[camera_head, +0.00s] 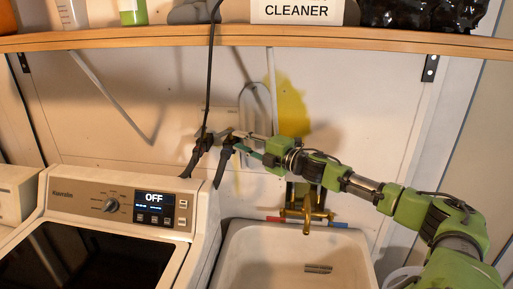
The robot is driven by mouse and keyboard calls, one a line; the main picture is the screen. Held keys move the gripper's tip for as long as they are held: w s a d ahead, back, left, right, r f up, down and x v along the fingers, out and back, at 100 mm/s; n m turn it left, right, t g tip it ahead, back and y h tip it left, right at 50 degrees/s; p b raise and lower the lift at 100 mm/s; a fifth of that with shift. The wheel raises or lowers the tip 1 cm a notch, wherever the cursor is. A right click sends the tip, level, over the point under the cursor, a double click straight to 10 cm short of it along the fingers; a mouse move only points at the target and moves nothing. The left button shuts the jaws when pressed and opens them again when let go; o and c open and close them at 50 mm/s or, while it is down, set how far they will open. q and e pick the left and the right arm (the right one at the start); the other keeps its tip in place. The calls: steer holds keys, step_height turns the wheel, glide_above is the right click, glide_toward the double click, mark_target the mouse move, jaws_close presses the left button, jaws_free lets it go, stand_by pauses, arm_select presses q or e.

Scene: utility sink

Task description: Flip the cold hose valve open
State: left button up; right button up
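Two dark hose fittings sit side by side on the back wall behind the washing machine: a left hose valve (203,143) and a right hose valve (228,146). Dark hoses run down from both. No marking that tells cold from hot is readable on them. My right gripper (242,144) reaches in from the right, with its fingertips at the right hose valve. The fingers overlap the fitting, so contact and the exact valve handle position cannot be told. My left gripper is not in view.
The washing machine (75,196) stands at lower left, its display reading OFF. A white sink (240,240) with a brass faucet (306,205) lies below my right arm. A wooden shelf (150,37) with bottles and a CLEANER box (297,11) spans above. A black cable (209,80) hangs down.

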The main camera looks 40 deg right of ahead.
steer(key=shift+s+d, duration=0.2)
steer(key=shift+s, duration=0.75)
steer(key=shift+s+d, duration=0.15)
steer(key=shift+s, duration=0.75)
steer(key=shift+s+d, duration=0.2)
steer(key=shift+s, duration=0.75)
